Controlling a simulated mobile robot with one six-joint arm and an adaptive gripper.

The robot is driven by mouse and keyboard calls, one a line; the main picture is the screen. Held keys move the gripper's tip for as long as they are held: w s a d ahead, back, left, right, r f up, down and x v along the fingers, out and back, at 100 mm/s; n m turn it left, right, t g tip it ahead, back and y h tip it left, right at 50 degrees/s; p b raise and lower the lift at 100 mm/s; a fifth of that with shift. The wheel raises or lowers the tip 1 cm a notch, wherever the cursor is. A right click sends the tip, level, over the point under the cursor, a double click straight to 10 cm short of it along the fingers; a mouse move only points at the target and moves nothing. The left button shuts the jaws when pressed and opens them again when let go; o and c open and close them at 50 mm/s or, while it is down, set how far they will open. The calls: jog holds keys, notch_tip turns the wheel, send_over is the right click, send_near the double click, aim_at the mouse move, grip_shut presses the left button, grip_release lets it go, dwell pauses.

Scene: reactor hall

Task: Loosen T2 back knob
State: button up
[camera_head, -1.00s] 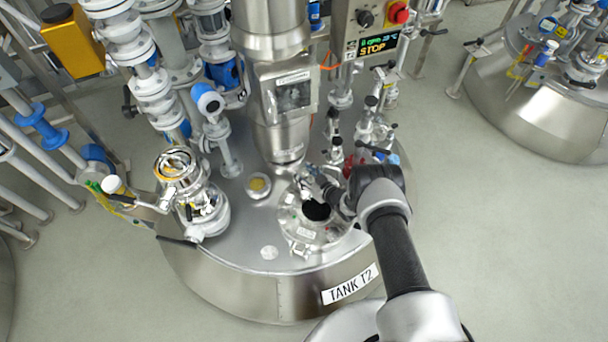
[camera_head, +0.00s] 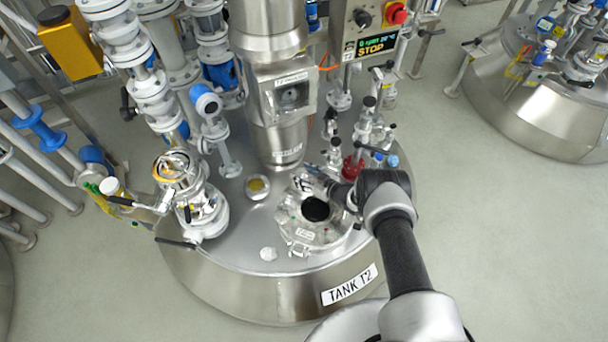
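Tank T2 (camera_head: 215,270) is a steel vessel with its name label on the front. Its round hatch (camera_head: 290,232) sits on the lid, with a dark round opening or glass (camera_head: 316,209) in it. A small clamp or knob (camera_head: 299,250) shows at the hatch's front edge. My gripper (camera_head: 310,177) is at the hatch's back edge, reached in from the right. The back knob cannot be made out apart from the gripper there. The fingers are too small and blended with the fittings to tell whether they touch or hold it.
The steel stirrer column (camera_head: 275,120) stands just behind the hatch. Glass fittings and a red-bottomed vessel (camera_head: 352,167) stand behind my wrist. A control box (camera_head: 375,40) reads STOP. Valves and pipes (camera_head: 200,205) crowd the left.

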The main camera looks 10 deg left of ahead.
aim_at(304, 175)
jog(key=shift+o, duration=1.2)
jog(key=shift+r, duration=0.1)
jog(key=shift+r, duration=0.1)
notch_tip(304, 175, up, 10)
